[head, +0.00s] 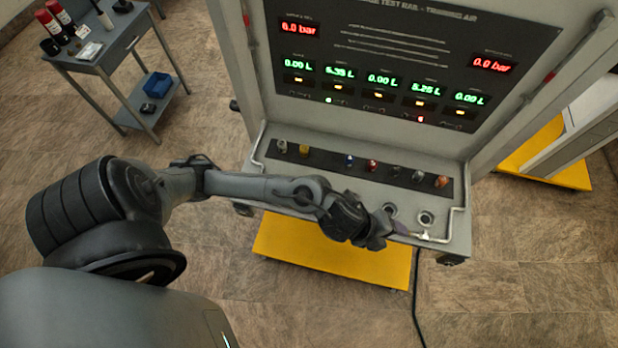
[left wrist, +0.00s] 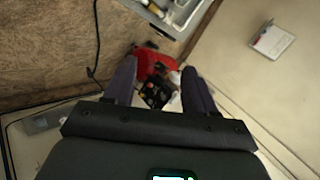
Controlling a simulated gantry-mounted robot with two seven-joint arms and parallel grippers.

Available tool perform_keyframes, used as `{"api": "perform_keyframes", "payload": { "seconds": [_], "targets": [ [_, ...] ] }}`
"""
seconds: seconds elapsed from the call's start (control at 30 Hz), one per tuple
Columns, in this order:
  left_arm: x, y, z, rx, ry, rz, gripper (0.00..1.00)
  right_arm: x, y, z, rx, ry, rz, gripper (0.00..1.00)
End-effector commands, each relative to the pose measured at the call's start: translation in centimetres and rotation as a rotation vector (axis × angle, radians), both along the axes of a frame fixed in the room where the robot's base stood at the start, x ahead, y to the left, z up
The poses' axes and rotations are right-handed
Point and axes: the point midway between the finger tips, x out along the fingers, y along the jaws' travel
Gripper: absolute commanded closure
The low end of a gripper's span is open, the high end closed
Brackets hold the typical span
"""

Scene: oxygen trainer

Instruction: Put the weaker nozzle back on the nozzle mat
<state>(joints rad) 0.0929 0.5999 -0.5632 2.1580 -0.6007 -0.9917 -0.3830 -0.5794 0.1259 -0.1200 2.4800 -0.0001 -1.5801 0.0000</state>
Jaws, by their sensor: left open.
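The nozzle mat (head: 327,160) is a dark strip on the bench ledge below the display panel in the head view. Several small nozzles stand along it, including a yellow one (head: 304,150), a blue one (head: 349,160), a red one (head: 371,165) and an orange one (head: 440,181). I cannot tell which is the weaker nozzle. Two round ports, a left one (head: 389,210) and a right one (head: 426,218), lie in front of the mat's right end. My left gripper (head: 397,229) is at the ledge's front edge near them. Its fingers are apart in the left wrist view (left wrist: 158,78), with no nozzle clearly between them.
The display panel (head: 385,55) rises behind the ledge. A grey side table (head: 110,45) with bottles stands at upper left. A yellow base plate (head: 330,250) lies below the ledge. Floor is clear at lower right.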

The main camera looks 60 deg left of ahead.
Motion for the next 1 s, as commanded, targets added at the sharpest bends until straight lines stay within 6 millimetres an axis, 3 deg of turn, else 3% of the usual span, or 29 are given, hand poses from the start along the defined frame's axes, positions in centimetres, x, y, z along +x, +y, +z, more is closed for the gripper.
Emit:
{"api": "perform_keyframes", "payload": {
  "seconds": [0.07,0.3,0.5,0.7,1.0],
  "targets": [
    [-1.7,0.2,0.6,-0.152,0.083,0.249,0.44,0.0,0.0,0.0,0.0,0.0,0.001,0.57],
    [-8.0,6.7,-0.3,-0.442,0.375,0.99,0.44,0.0,0.0,0.0,0.002,0.0,-0.002,0.57],
    [-13.5,10.6,-1.6,-0.532,0.54,1.379,0.44,0.0,0.1,0.0,0.005,0.001,-0.004,0.57],
    [-15.5,11.8,-2.0,-0.552,0.594,1.509,0.44,0.0,0.2,0.0,0.008,0.0,-0.005,0.57],
    [-15.6,11.8,-2.0,-0.552,0.594,1.511,0.44,0.0,0.2,0.1,0.008,0.0,-0.006,0.57]
  ]
}}
